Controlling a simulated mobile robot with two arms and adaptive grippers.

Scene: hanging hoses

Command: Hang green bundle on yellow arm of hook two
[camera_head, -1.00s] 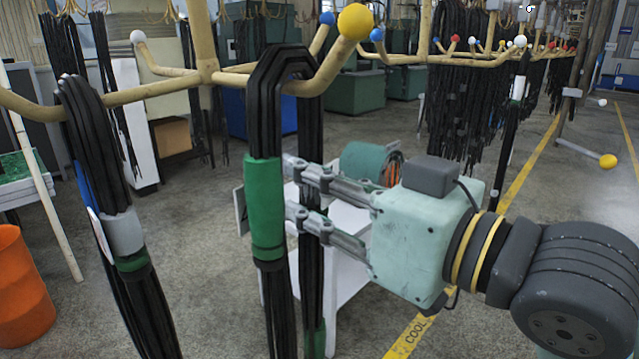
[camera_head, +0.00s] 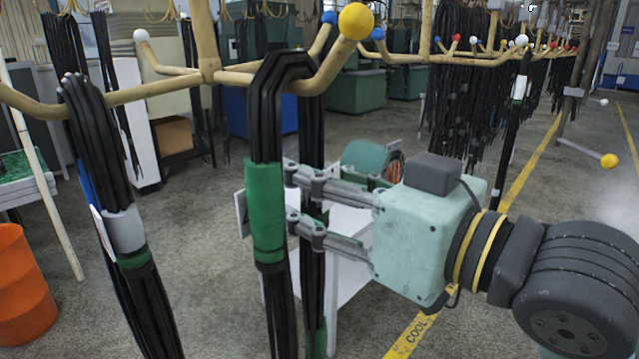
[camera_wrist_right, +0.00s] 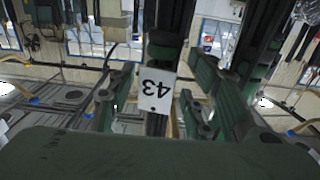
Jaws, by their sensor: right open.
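The green bundle, black hoses with a green band (camera_head: 265,212), hangs looped over the cream rack arm with the yellow ball tip (camera_head: 356,21). Its hoses hang down on both sides of the arm. My right gripper (camera_head: 292,198) is open just right of the green band, its fingers pointing left at the hoses. In the right wrist view, a bundle with a white tag marked 43 (camera_wrist_right: 154,90) lies between the open fingers of the right gripper (camera_wrist_right: 157,98). Whether the fingers touch the hoses cannot be told. My left gripper is not in view.
Another black bundle with a grey band (camera_head: 124,231) hangs on the left arm of the same rack. A white-tipped arm (camera_head: 140,36) and a blue tip (camera_head: 329,18) are close by. An orange bin (camera_head: 22,290) stands at left. A white table (camera_head: 345,240) is behind the gripper.

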